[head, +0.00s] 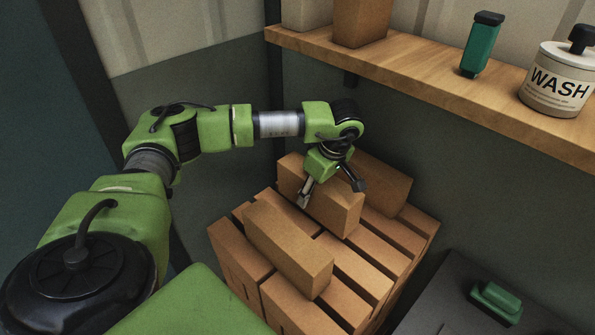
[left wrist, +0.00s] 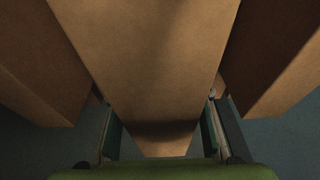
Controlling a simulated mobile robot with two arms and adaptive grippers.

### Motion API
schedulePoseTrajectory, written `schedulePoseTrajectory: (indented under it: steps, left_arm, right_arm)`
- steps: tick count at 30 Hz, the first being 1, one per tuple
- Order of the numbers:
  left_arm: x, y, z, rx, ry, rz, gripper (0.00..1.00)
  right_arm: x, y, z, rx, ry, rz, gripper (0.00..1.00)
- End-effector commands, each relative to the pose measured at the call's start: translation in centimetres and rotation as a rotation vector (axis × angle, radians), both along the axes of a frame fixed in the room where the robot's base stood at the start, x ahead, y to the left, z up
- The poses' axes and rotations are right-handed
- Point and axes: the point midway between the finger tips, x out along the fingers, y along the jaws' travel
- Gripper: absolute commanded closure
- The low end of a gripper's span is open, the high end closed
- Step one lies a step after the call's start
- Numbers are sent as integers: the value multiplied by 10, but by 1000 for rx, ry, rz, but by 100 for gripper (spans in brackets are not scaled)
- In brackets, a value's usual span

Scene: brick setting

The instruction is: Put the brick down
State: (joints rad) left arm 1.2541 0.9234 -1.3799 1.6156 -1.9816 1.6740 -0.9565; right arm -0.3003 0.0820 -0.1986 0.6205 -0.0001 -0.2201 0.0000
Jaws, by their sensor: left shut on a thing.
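My left gripper (head: 331,190) points down over the brick stack, one finger on each side of a tan brick (head: 338,213). It is shut on this brick. In the left wrist view the held brick (left wrist: 150,60) fills the middle, between the two fingers of the left gripper (left wrist: 160,135). The held brick is at the top of the stack, between two other top bricks; whether it touches the layer below I cannot tell. My right gripper is not in view.
One top brick (head: 287,250) lies in front of the held brick and another (head: 385,180) behind it. Several bricks form the layer below (head: 360,272). A wooden shelf (head: 430,80) holds a green bottle (head: 482,45) and a wash dispenser (head: 555,80). A green item (head: 495,302) lies on a dark surface at right.

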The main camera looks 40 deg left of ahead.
Motion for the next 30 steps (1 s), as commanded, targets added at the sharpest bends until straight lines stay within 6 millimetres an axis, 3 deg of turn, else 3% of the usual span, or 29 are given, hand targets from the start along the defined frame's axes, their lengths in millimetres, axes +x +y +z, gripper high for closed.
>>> schedulePoseTrajectory:
  steps: [3, 9, 14, 21, 30]
  left_arm:
    - [0, -23, 5, -1, -4, -4, 100]
    - [-2, -39, 3, 0, -5, 0, 100]
    - [-2, -40, -3, 1, -3, 1, 100]
    - [-2, -40, -29, 0, -3, 0, 100]
    - [-2, -40, -33, 0, -5, 1, 100]
  right_arm:
    - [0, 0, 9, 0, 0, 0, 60]
    - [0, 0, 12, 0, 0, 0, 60]
    - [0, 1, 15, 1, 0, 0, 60]
    - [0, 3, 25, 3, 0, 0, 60]
    - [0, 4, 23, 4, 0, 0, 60]
